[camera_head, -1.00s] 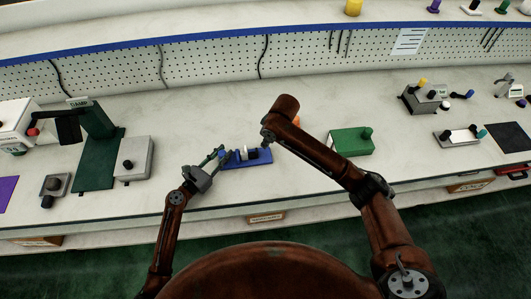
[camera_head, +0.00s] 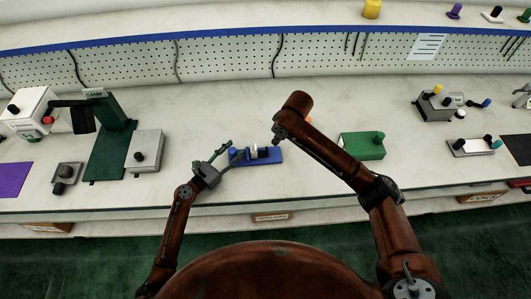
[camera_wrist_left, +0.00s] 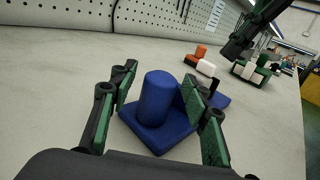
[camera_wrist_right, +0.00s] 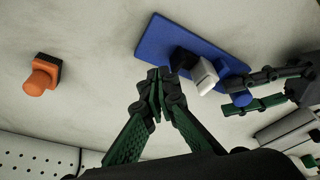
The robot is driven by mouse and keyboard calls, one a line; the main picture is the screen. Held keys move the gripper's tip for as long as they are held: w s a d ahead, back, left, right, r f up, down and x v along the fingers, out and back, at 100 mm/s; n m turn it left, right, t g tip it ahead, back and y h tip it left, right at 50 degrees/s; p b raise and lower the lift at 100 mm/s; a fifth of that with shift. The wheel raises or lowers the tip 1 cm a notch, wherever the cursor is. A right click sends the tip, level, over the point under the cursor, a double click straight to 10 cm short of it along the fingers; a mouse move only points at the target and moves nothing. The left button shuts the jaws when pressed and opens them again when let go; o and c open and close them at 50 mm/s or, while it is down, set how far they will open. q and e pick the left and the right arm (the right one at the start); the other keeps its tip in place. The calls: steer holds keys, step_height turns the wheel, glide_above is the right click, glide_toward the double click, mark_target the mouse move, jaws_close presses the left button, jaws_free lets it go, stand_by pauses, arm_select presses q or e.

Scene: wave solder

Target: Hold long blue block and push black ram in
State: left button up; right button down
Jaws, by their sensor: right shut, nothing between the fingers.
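The long blue block (camera_head: 265,159) lies flat on the bench, with an upright blue knob (camera_wrist_left: 157,97) at its left end. A white piece (camera_wrist_right: 203,76) and the black ram (camera_wrist_right: 184,59) stand on the block. My left gripper (camera_head: 234,150) is open, with one finger on each side of the blue knob in the left wrist view; contact is not clear. My right gripper (camera_wrist_right: 160,80) is shut and empty. Its fingertips appear close to the black ram in the right wrist view, but in the head view (camera_head: 276,141) they appear above the block.
An orange button (camera_wrist_right: 40,83) on a dark base stands behind the block. A green box (camera_head: 362,146) is to the right. A grey box (camera_head: 146,150) and a green stand (camera_head: 108,150) are to the left. The bench front edge is close in front of the block.

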arm_select(q)
steer(key=shift+a, duration=0.1)
steer(key=v, duration=1.2)
steer(key=shift+r, duration=0.15)
stand_by(0.3)
